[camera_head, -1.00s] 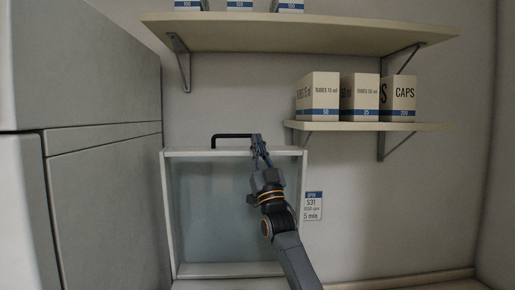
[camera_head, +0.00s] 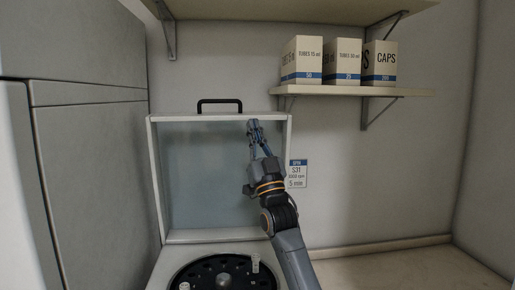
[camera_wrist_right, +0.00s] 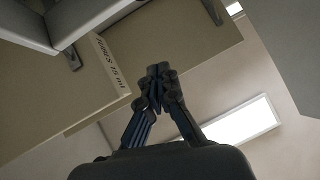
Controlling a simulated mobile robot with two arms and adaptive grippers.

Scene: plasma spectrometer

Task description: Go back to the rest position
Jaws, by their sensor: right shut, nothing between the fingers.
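My right gripper (camera_head: 254,124) is shut and empty. In the head view it points up in front of the right part of the raised lid (camera_head: 208,190), just below its top edge. The lid has a black handle (camera_head: 219,102) to the left of the gripper, apart from it. In the right wrist view the fingertips of the right gripper (camera_wrist_right: 158,72) meet with nothing between them. My left gripper is not in view.
Below the lid is a dark round rotor (camera_head: 224,275) with white tubes. A shelf (camera_head: 350,90) with several boxes (camera_head: 342,62) hangs at the right. A sign (camera_head: 297,173) is on the wall. A large grey cabinet (camera_head: 90,150) stands at the left. The counter at lower right is clear.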

